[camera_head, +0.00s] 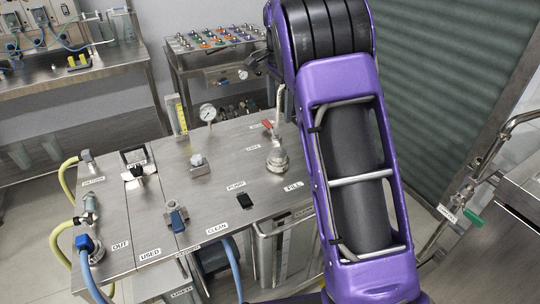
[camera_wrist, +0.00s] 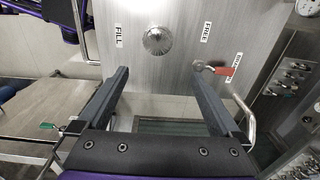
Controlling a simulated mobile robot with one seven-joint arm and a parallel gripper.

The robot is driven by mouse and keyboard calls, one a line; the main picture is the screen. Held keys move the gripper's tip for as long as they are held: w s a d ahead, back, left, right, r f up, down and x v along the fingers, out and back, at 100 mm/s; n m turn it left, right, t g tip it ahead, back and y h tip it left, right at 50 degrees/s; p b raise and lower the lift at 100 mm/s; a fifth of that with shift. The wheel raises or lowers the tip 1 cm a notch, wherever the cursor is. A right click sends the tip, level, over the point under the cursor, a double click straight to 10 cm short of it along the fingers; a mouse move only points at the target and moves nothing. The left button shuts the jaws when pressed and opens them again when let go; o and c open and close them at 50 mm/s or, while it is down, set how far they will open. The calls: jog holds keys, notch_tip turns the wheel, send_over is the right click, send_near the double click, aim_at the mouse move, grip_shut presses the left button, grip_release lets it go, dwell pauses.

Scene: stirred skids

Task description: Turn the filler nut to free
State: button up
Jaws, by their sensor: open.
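The filler nut (camera_wrist: 157,40) is a round, knurled-looking metal knob on the steel bench top, between the FILL label (camera_wrist: 119,36) and the FREE label (camera_wrist: 207,31) in the wrist view. In the head view the nut (camera_head: 277,160) stands upright near the right edge of the bench, just above the FILL label. My gripper (camera_wrist: 160,74) is open and empty in the wrist view. The nut shows ahead of the gap between the fingertips, not between the fingers. The fingers do not show clearly in the head view.
A red-handled valve (camera_wrist: 222,71) sits by the right fingertip in the wrist view, with a bent metal pipe (camera_wrist: 244,112) close by. The bench (camera_head: 230,150) also carries a gauge (camera_head: 207,112), blue fittings and hoses at left. A tray rack (camera_head: 215,45) stands behind.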

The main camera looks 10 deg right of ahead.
aim_at(278, 152)
notch_tip(278, 152, down, 18)
jog(key=b, duration=0.3)
jog(key=shift+s+a, duration=0.1)
jog(key=c, duration=1)
jog(key=shift+c, duration=0.2)
